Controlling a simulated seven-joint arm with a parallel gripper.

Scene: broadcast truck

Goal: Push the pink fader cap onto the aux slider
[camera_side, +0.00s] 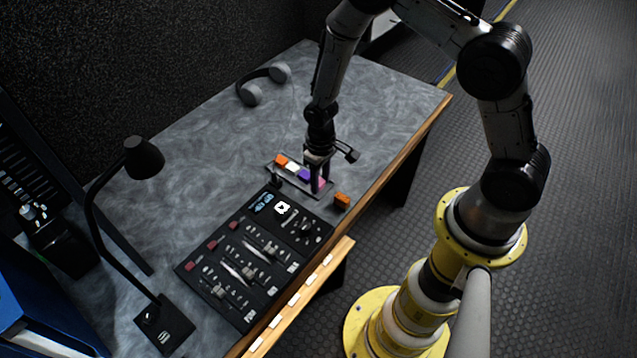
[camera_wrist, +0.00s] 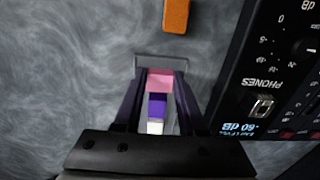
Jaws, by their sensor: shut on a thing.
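The pink fader cap (camera_wrist: 160,80) sits at the end of a grey tray (camera_wrist: 160,62), in a row with other caps. It shows as a small pink patch in the side view (camera_side: 322,184). My gripper (camera_wrist: 160,85) is shut on the pink cap, with one dark finger on each side of it. In the side view my gripper (camera_side: 320,185) points down over the tray's near right end. The black mixer (camera_side: 250,258) lies in front of the tray with several sliders. I cannot tell which slider is the aux one.
Purple (camera_side: 305,175), white (camera_side: 293,167) and orange (camera_side: 281,160) caps share the tray. Another orange block (camera_side: 342,200) lies right of the tray. A desk lamp (camera_side: 143,158) and headphones (camera_side: 262,84) stand on the table. The table's far right is clear.

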